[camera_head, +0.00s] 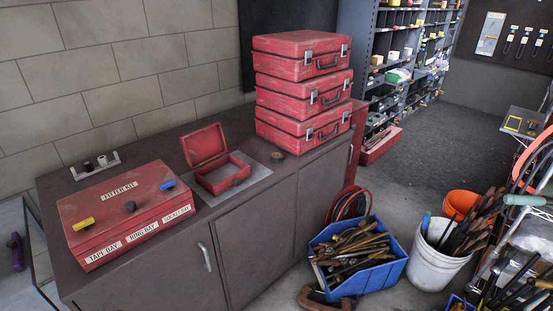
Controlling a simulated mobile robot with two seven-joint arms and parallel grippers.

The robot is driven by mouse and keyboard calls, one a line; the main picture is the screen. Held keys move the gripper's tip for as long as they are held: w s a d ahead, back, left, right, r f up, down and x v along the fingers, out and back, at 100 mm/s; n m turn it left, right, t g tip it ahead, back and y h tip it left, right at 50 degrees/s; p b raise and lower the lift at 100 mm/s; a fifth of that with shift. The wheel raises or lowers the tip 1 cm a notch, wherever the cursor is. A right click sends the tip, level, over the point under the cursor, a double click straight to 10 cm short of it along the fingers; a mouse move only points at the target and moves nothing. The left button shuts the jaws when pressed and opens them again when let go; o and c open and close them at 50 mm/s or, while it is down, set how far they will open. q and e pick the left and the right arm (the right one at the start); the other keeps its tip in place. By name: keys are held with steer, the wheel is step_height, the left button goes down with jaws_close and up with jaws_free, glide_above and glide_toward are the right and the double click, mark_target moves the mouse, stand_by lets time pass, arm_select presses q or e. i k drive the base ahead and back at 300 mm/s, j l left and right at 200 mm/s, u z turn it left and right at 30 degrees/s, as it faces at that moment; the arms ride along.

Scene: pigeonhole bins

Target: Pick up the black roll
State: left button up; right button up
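No single thing is clearly the black roll. A small dark round piece (88,166) stands on a light holder (95,165) at the back left of the counter, beside a grey piece (102,160) and a pale one (115,156). A dark ring-like piece (278,155) lies on the counter in front of the stacked red cases. A dark round piece (130,206) sits on the red fitter kit box (120,190), between a yellow piece (83,224) and a blue piece (167,185). Neither of my grippers is in view.
A small open red case (222,175) stands on a grey mat (258,172). Three red cases (301,95) are stacked behind it. On the floor are a blue crate of tools (365,276) and a white bucket (430,268). The counter (205,220) has some bare room.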

mark_target(275, 157)
steer(key=i+l, duration=0.2)
steer(key=i, duration=0.2)
steer(key=i+l, duration=0.15)
steer(key=i, duration=0.3)
steer(key=u, duration=0.05)
